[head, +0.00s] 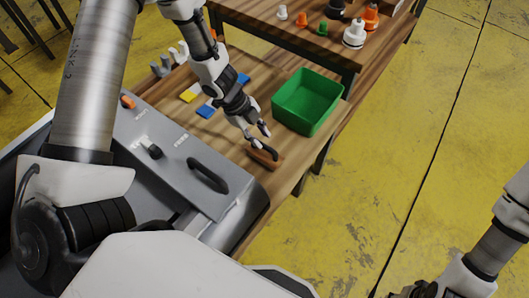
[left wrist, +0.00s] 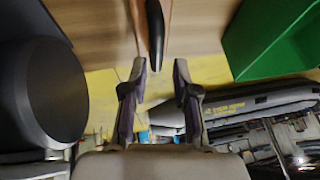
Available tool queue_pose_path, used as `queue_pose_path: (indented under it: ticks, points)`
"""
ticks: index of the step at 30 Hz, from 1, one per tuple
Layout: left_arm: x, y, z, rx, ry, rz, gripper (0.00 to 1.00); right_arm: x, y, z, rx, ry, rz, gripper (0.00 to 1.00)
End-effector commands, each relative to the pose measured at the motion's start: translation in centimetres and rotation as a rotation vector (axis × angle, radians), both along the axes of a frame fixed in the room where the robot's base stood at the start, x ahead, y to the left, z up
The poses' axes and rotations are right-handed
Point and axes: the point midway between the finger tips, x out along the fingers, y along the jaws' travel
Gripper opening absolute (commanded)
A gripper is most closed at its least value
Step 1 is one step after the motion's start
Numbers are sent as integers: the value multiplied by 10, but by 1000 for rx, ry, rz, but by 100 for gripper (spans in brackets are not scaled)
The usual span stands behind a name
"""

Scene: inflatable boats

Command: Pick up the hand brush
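The hand brush (head: 266,158) lies on the wooden table near its front edge, with a brown body showing. In the left wrist view the brush (left wrist: 156,30), brown with a dark part, shows at the top, in line with the gap between the fingers. My left gripper (head: 258,140) is just above the brush in the head view. Its two fingers (left wrist: 160,78) stand apart with nothing between them. I cannot tell if a fingertip touches the brush.
A green bin (head: 283,112) stands on the table beside the brush, close to my left gripper. Blue (head: 206,111) and yellow pieces lie behind the gripper. A second table holds several coloured fittings. Yellow floor lies at the right.

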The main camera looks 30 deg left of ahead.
Motion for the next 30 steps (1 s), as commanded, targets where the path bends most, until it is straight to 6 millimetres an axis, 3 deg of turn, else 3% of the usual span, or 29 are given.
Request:
queue_pose_path:
  ticks: [6, 9, 16, 19, 30]
  points:
    - [1, -12, -42, 1, 2, -1, 29, 0, 0, -35, 0, 0, 0, 40]
    - [3, -18, -51, 0, 0, -1, 29, 0, 0, -38, 0, 0, 0, 40]
    - [4, -19, -50, 0, 0, -1, 29, 0, 0, -36, 0, 0, 0, 40]
    - [4, -19, -50, 0, 0, -1, 0, 0, 0, -36, 0, 0, 0, 40]
    - [4, -19, -49, 0, 0, 0, 0, 0, 0, -36, 0, 0, 0, 40]
